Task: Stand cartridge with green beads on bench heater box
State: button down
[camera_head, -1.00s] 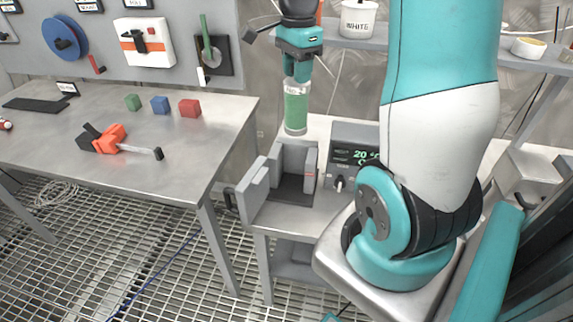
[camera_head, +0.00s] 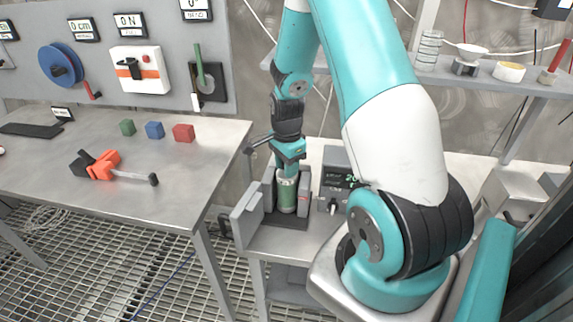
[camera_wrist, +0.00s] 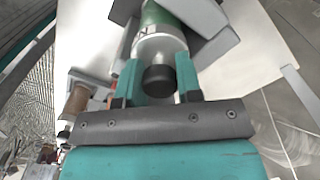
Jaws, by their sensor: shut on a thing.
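The cartridge with green beads (camera_head: 286,197) is a clear cylinder with green fill, held upright. My gripper (camera_head: 287,173) is above it and shut on its top end.
The steel table (camera_head: 105,185) at left holds small cubes and an orange clamp-like tool (camera_head: 103,166). A shelf (camera_head: 490,82) with cups and jars is at the upper right. My arm covers the right middle.

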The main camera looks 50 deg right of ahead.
jog(key=shift+f, duration=0.2)
jog(key=c, duration=0.8)
grip_release()
notch_tip(320, 180, up, 12)
jog(key=b, duration=0.2)
jog(key=s+a+r+n+t+y, duration=0.1)
jog(key=s+a+r+n, duration=0.15)
jog(key=a+n, duration=0.6)
jog(key=s+a+r+n+y, duration=0.1)
jog(key=a+r+n, duration=0.4)
jog(key=a, duration=0.7)
jog(key=s+a+n, duration=0.3)
jog(key=s+n, duration=0.1)
jog(key=s+a+r+n+y, duration=0.1)
jog(key=s+a+n, duration=0.3)
jog(key=n, duration=0.1)
jog(key=s+a+n+g+y, duration=0.1)
jog(key=s+a+n, duration=0.3)
jog(key=n, duration=0.1)
jog(key=shift+s+a+r+n, duration=0.1)
jog(key=shift+s+r+n, duration=0.1)
jog(key=shift+n, duration=0.05)
